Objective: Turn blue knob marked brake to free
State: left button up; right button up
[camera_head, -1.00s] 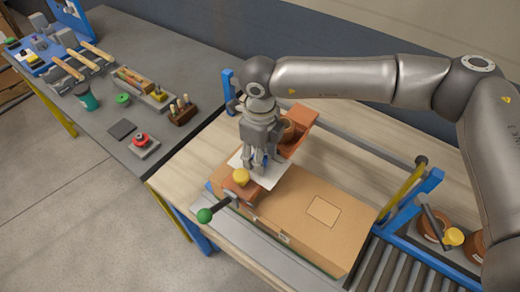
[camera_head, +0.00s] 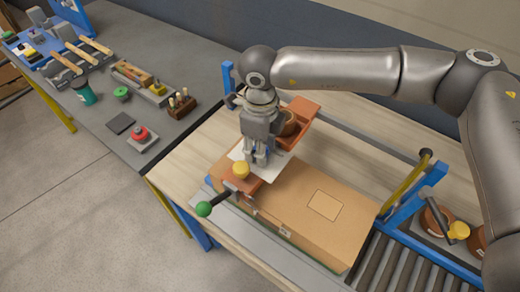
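My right gripper (camera_head: 257,161) points down over a white plate (camera_head: 274,171) on the machine on the wooden bench. Small bits of blue show at its fingertips, where the blue knob seems to be. The fingers and palm hide most of the knob, so its marking and pointing direction cannot be read. I cannot tell whether the fingers are shut on it or only around it. My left gripper is not in view.
A yellow knob (camera_head: 240,169) and a green-ended lever (camera_head: 204,209) stand close in front of the gripper. An orange bin (camera_head: 301,108) is right behind it. A cardboard-coloured box top (camera_head: 309,225) lies to the right. A red button (camera_head: 140,134) is on the grey table.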

jog(key=n+b, duration=0.4)
jog(key=b, duration=0.2)
jog(key=n+b, duration=0.4)
jog(key=b, duration=0.2)
jog(key=shift+f+n, duration=0.2)
jog(key=shift+n, duration=0.1)
jog(key=n+b, duration=0.3)
jog(key=n, duration=0.1)
jog(key=shift+r, duration=0.15)
jog(key=shift+r+n+b, duration=0.15)
jog(key=shift+n+b, duration=0.65)
jog(key=shift+n, duration=1.3)
jog(key=shift+w, duration=0.1)
jog(key=o, duration=0.8)
jog(key=shift+r, duration=0.1)
notch_tip(320, 180, up, 12)
jog(key=shift+f, duration=0.1)
